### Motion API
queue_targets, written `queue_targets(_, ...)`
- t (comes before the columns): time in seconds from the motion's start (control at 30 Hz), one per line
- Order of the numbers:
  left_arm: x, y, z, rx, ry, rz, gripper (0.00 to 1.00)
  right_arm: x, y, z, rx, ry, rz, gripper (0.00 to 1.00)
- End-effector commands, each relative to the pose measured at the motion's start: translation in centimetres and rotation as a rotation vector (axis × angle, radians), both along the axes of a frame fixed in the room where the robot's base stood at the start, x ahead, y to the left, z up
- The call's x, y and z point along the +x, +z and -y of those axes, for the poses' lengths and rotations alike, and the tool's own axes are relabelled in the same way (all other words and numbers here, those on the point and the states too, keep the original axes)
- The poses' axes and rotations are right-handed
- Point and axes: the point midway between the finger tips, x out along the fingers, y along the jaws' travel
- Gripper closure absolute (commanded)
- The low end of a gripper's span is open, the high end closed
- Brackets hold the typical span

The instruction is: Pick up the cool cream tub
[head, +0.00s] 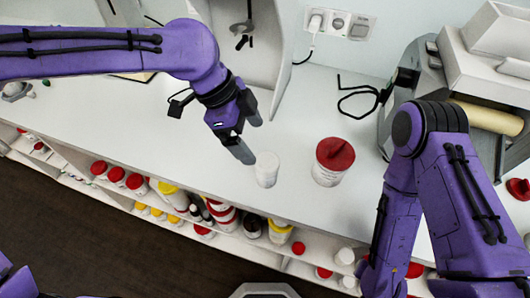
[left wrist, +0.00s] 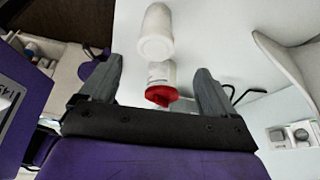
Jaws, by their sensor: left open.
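A small plain white tub (head: 267,169) stands upright near the front edge of the white counter. To its right stands a larger white tub with a red lid (head: 332,162). I cannot read which label marks the cool cream. My left gripper (head: 250,137) is open and empty, just up and left of the white tub, fingers tilted toward it and apart from it. In the left wrist view, the white tub (left wrist: 156,36) lies beyond the fingertips, between their lines, and the red-lidded tub (left wrist: 160,88) shows lower, between the fingers. My right arm shows at the right; its gripper is out of view.
Shelves below hold several bottles and jars (head: 222,215). A black cable (head: 358,98) lies behind the red-lidded tub, below a wall socket (head: 338,24). A grey machine with a roller (head: 485,115) stands at right.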

Motion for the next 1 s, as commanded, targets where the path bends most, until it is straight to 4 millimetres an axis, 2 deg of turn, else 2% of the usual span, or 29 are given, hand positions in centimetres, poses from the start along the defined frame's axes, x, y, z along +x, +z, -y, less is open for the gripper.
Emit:
queue_targets(0.1, -0.2, -2.2, 0.5, 0.003, 0.005, -0.005, 0.1, -0.1, 0.1, 0.0, 0.0, -0.001, -0.002, 1.0)
queue_targets(0.37, -0.3, -5.5, 1.3, 0.003, 0.02, -0.006, 0.1, -0.1, 0.2, 0.0, 0.0, 0.0, -0.001, 1.0)
queue_targets(0.53, -0.3, -8.4, 2.6, 0.003, 0.017, -0.004, 0.1, -0.1, 0.4, 0.0, 0.0, 0.0, -0.001, 1.0)
queue_targets(0.63, -0.4, -9.2, 3.1, 0.002, 0.016, -0.003, 0.1, -0.1, 0.4, 0.0, 0.0, 0.0, -0.001, 1.0)
queue_targets(0.83, -0.3, -9.3, 3.2, 0.001, 0.014, -0.002, 0.1, -0.1, 0.4, 0.0, 0.0, 0.0, -0.001, 1.0)
queue_targets(0.87, -0.3, -9.3, 3.1, 0.001, 0.014, -0.002, 0.13, -0.1, 0.4, 0.0, 0.0, 0.0, -0.001, 1.0)
queue_targets(1.0, -0.3, -9.3, 3.1, 0.001, 0.015, -0.002, 0.59, -0.1, 0.4, 0.0, 0.0, 0.0, -0.001, 1.0)
